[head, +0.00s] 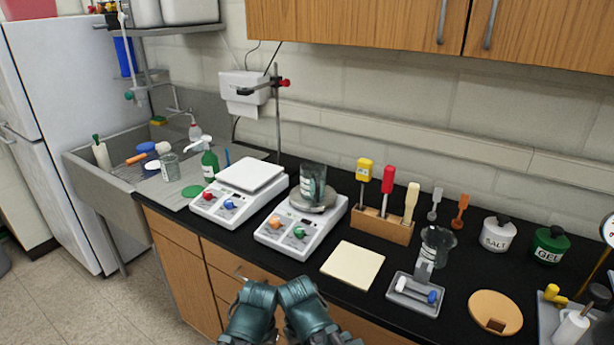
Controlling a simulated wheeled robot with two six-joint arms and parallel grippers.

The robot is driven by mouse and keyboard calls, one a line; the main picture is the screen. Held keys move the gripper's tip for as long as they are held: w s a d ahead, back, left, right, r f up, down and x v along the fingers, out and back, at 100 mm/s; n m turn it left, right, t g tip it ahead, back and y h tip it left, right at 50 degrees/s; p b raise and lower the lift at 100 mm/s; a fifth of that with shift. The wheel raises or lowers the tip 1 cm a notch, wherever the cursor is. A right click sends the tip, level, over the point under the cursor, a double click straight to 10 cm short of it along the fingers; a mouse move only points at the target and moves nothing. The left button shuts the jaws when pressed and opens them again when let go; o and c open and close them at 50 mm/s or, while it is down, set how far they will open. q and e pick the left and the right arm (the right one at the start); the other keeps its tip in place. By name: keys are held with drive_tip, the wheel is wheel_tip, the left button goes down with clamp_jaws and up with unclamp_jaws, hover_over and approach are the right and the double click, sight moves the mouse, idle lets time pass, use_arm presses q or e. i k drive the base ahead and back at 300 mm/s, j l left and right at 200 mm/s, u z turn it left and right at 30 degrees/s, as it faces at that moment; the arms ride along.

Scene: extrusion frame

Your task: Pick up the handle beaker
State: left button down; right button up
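A clear glass beaker (313,184) with a white label stands on the round plate of the right-hand white stirrer. A second clear beaker (437,246) stands on the black counter at the right, behind a small grey tray. A third, small glass beaker (170,166) is at the sink. I cannot make out clearly which one has a handle. My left gripper (258,292) and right gripper (296,290) are at the bottom centre, close together in front of the counter edge, away from all the beakers. Their fingers are not clear enough to tell open from shut.
Two white stirrers (238,192) stand left of centre. A wooden rack (382,226) holds coloured tools. A cream mat (353,264), the grey tray (416,295), a round board (495,312) and salt (498,235) and gel (549,246) jars occupy the right. Cabinets hang above.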

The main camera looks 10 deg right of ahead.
sight(313, 174)
drive_tip(key=z, duration=1.2)
drive_tip(key=k+j+z, duration=0.25)
drive_tip(key=j, duration=0.25)
drive_tip(key=k+j+z, duration=0.3)
drive_tip(key=k+j, duration=0.15)
drive_tip(key=i+l, duration=0.3)
drive_tip(key=i, duration=0.15)
